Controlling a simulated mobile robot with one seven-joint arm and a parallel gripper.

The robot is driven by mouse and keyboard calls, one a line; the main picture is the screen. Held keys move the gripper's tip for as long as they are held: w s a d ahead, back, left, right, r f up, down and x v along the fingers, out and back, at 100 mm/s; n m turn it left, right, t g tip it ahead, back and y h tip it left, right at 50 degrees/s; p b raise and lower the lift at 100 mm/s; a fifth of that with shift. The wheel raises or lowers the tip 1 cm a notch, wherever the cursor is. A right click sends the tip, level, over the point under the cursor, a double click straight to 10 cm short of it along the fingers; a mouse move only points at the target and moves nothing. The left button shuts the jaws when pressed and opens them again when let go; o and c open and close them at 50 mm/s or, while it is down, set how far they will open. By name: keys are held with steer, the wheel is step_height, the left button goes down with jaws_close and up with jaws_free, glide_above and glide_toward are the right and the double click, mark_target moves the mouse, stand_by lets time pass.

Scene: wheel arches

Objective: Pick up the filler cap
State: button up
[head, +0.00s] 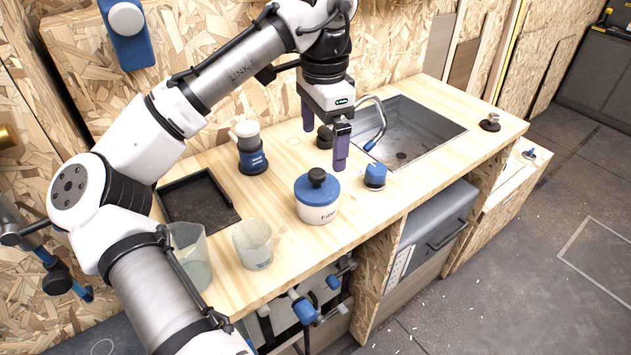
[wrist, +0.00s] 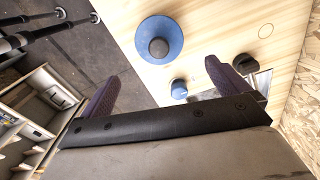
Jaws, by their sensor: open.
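The filler cap looks to be the round blue lid (head: 304,186) with a dark knob, seated on a white pot (head: 318,213) marked "Filler". The blue lid (wrist: 139,42) and its knob show from above in the wrist view. My gripper (head: 324,148) is open and empty, pointing down over the worktop behind the pot, apart from the lid. In the wrist view my gripper (wrist: 160,71) has its purple fingers spread wide, with the lid beyond the fingertips. The pot's body is hidden under the lid in the wrist view.
A small blue knob-like piece (head: 375,175) stands right of the pot, near the sink (head: 421,138). A dark knob (head: 325,138) is behind. A blue-and-white container (head: 251,150), two clear cups (head: 253,245) and a black tray (head: 199,200) stand left on the worktop (head: 350,237).

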mark_target(320, 171)
steer(key=f+p, duration=0.1)
steer(key=f, duration=0.8)
steer(key=shift+a, duration=0.2)
steer(key=c, duration=1)
